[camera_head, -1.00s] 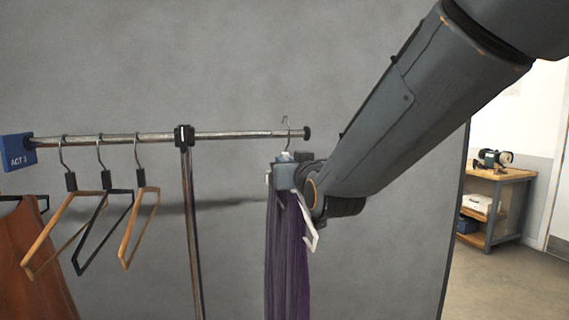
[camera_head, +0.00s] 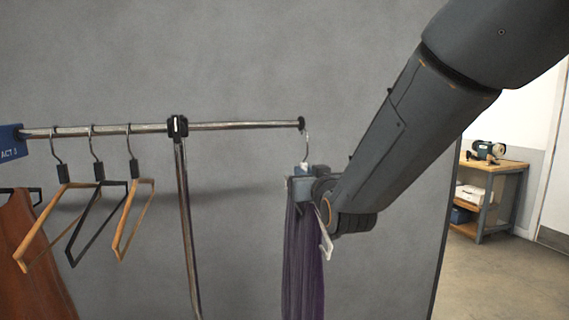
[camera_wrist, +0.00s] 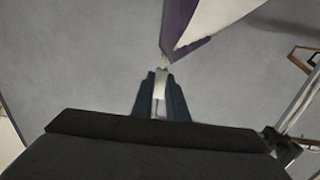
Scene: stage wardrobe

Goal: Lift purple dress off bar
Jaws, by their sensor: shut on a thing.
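The purple dress (camera_head: 303,260) hangs from a hanger with a thin metal hook (camera_head: 306,146). My gripper (camera_head: 302,187) is shut on the pale neck of this hanger, just below the hook. The hook's top shows at the right end of the bar (camera_head: 240,126), beside and slightly below the end cap; I cannot tell whether they touch. In the wrist view the two fingers (camera_wrist: 160,98) close on the pale hanger neck, with purple cloth (camera_wrist: 178,28) beyond.
Wooden and black hangers (camera_head: 133,215) hang on the bar's left part, near a rust-brown garment (camera_head: 30,255) and a blue sign (camera_head: 10,142). A post (camera_head: 187,230) holds the bar. A workbench (camera_head: 495,170) stands far right. Floor at right is clear.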

